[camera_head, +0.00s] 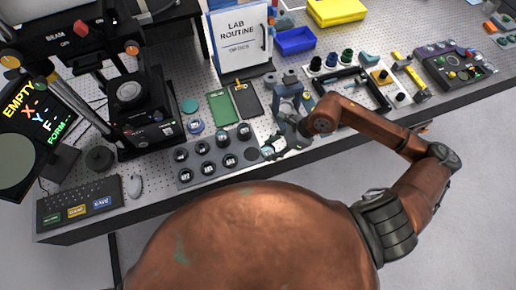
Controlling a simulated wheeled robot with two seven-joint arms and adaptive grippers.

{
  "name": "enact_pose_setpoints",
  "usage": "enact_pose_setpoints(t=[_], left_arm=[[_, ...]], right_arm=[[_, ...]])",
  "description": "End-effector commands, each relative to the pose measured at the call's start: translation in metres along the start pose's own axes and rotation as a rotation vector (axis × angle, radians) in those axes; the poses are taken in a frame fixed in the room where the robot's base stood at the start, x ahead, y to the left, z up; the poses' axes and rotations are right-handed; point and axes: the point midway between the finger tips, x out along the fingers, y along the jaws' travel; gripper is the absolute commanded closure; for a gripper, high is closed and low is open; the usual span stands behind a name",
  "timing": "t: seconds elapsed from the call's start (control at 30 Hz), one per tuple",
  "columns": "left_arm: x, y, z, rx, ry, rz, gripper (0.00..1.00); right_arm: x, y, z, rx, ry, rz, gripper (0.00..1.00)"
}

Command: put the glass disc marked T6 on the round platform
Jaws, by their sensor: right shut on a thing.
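The slot at the tray's right end (250,154) looks bare. My right gripper (269,151) is just right of the tray, low over the bench, shut on a small disc-like thing mostly hidden by the fingers. The round platform seems to be the dark round stage (128,92) on the black instrument at left; nothing is clearly seen on it. My left gripper is out of view.
A screen (40,115) at left reads EMPTY. Blue and yellow bins (295,41) are further back.

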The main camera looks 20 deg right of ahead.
Motion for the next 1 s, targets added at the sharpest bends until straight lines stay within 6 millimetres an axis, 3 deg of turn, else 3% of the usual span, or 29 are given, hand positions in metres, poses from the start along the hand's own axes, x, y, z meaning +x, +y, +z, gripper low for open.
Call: enact_pose_setpoints(t=[0.03,0.23,0.5,0.77,1.0], left_arm=[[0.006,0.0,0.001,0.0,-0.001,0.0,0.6],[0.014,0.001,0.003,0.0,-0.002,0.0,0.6],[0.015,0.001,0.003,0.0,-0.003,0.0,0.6],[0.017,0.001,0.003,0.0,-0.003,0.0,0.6],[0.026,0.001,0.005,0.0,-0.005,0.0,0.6]], right_arm=[[-0.007,0.007,-0.011,0.002,0.007,0.001,0.85],[-0.039,0.025,-0.027,0.0,0.005,0.001,0.85],[-0.055,0.033,-0.034,0.001,-0.001,0.0,0.85],[-0.053,0.029,-0.035,-0.027,-0.003,0.018,0.85],[-0.026,0.007,-0.043,-0.263,-0.007,0.169,0.85]])
